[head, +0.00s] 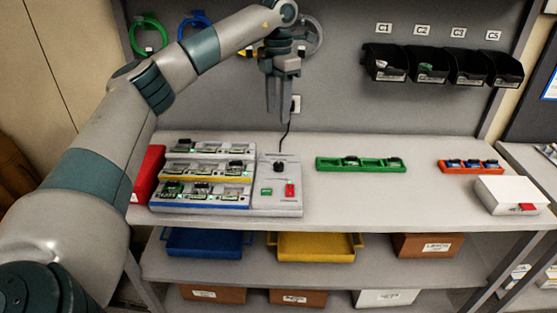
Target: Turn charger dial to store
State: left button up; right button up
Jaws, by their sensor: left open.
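The charger (200,207) is a grey station with several rows of slots on the left of the bench. Its control panel (290,205) is at the right end and carries a black round dial (279,167), a green button (267,191) and a red switch (290,190). The dial's setting and labels are too small to read. My left gripper (278,117) points down with its fingers apart, empty, above and a little behind the dial, not touching it. My right gripper does not show.
A green rack (361,168) and an orange-red rack (470,171) lie on the bench, with a white box (512,193) at the right. A red object (148,174) stands left of the charger. Black bins (424,65) hang on the back panel.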

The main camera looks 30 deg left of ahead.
pick_arm(q)
jog(key=shift+f, duration=0.15)
jog(key=p, duration=0.2)
send_near(278, 164)
notch_tip(278, 164, down, 8)
jog(key=p, duration=0.3)
jog(key=shift+f, duration=0.2)
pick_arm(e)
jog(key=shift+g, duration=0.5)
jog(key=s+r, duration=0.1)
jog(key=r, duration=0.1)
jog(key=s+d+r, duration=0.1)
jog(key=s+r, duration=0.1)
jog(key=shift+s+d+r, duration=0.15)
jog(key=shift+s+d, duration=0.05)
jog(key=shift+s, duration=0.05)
pick_arm(q)
jog(key=c, duration=1)
